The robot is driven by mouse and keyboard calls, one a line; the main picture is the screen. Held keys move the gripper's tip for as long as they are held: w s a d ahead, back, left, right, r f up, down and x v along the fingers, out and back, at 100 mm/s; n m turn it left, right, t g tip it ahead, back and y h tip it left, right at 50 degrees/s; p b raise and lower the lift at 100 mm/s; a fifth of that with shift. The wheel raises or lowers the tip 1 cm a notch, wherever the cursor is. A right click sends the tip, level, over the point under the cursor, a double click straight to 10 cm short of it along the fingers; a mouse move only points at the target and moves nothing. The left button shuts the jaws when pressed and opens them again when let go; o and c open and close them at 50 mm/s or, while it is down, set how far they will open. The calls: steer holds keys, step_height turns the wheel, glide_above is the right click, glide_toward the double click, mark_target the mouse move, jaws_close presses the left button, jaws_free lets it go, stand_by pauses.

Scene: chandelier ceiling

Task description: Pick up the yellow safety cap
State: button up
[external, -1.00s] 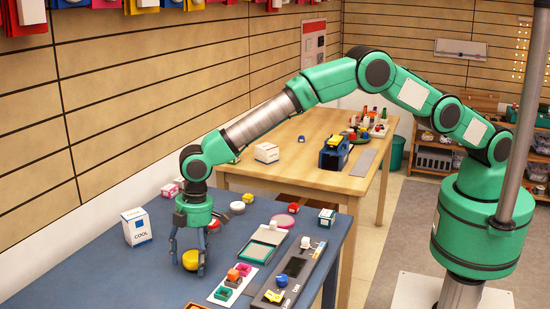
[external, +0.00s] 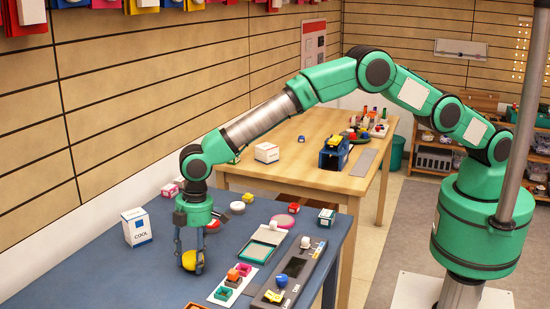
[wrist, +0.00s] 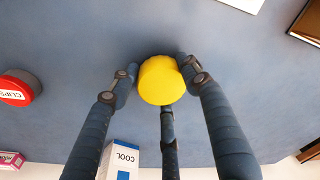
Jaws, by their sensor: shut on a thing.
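The yellow safety cap (wrist: 160,80) is a round yellow piece in the middle of the wrist view, between my fingers. My gripper (external: 190,264) points down at the blue table (external: 110,270) with its three dark fingers closed around the cap. The cap also shows yellow between the fingers in the external view (external: 199,267), partly covered by them. In the wrist view the fingers of my gripper (wrist: 158,72) touch the cap at its sides and below. The cap is at or very near the table top; I cannot tell whether it is clear of it.
A white COOL box (external: 136,227) stands left of my gripper. A white strip with coloured blocks (external: 228,288) and a dark panel (external: 290,277) lie to the right. A red CLIPS tub (wrist: 16,88) shows in the wrist view. The table's front left is clear.

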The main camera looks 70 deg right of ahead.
mark_target(194, 256)
steer(key=shift+r, duration=0.55)
steer(key=shift+s+d+r+p, duration=0.15)
steer(key=shift+r+p, duration=0.2)
steer(key=shift+r, duration=0.3)
steer(key=shift+s+d+r+p, duration=0.15)
steer(key=shift+r+p, duration=0.15)
steer(key=shift+r, duration=0.35)
steer(key=s+d, duration=0.3)
steer(key=s, duration=0.1)
steer(key=s+d+r+p, duration=0.1)
steer(key=s+d, duration=0.2)
steer(key=s, duration=0.1)
steer(key=s+d+p, duration=0.1)
steer(key=s+d, duration=0.2)
steer(key=s, duration=0.1)
steer(key=shift+d+r, duration=0.15)
